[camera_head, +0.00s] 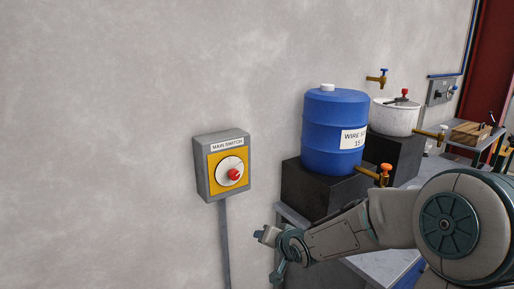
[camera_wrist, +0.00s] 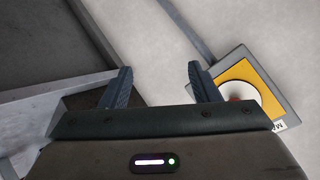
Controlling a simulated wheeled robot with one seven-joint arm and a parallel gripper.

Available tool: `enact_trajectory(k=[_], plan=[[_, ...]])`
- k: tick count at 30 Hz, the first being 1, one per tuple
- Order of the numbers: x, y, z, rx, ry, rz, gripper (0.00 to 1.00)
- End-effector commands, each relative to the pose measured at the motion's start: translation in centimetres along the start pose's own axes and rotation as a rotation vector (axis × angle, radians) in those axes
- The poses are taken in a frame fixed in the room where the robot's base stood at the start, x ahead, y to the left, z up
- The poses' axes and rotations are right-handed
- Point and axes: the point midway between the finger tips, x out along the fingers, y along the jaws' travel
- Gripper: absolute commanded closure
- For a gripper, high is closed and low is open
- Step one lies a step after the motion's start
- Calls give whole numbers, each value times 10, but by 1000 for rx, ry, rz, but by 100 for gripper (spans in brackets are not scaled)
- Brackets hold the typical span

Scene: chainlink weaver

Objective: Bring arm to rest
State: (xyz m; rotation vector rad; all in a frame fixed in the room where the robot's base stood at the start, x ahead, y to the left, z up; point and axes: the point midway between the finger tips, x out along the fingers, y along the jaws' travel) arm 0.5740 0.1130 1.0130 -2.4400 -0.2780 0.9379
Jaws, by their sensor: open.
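My gripper (camera_wrist: 160,85) shows in the wrist view with its two dark fingers spread apart and nothing between them. In the head view my gripper (camera_head: 268,255) is at the end of my arm, low in the picture, below and to the right of the main switch box (camera_head: 205,178). The box is grey with a yellow plate, a white dial and a red knob (camera_head: 234,174). The box also shows in the wrist view (camera_wrist: 243,70), right of the fingers and apart from them, partly hidden by my gripper's body.
A blue drum (camera_head: 325,125) with an orange-handled tap stands on a dark block (camera_head: 300,190) above a grey bench (camera_head: 292,215), close to my arm. A white pot (camera_head: 393,120) stands behind it. A conduit (camera_head: 224,240) runs down from the switch box. The wall at left is bare.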

Motion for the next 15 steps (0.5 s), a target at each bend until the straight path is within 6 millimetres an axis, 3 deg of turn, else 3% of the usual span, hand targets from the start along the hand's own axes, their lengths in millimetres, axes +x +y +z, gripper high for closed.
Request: enact_trajectory(k=[6,15], plan=[[-62,43,23,-211,-126,321,44],[-181,70,58,-301,-328,555,44]])
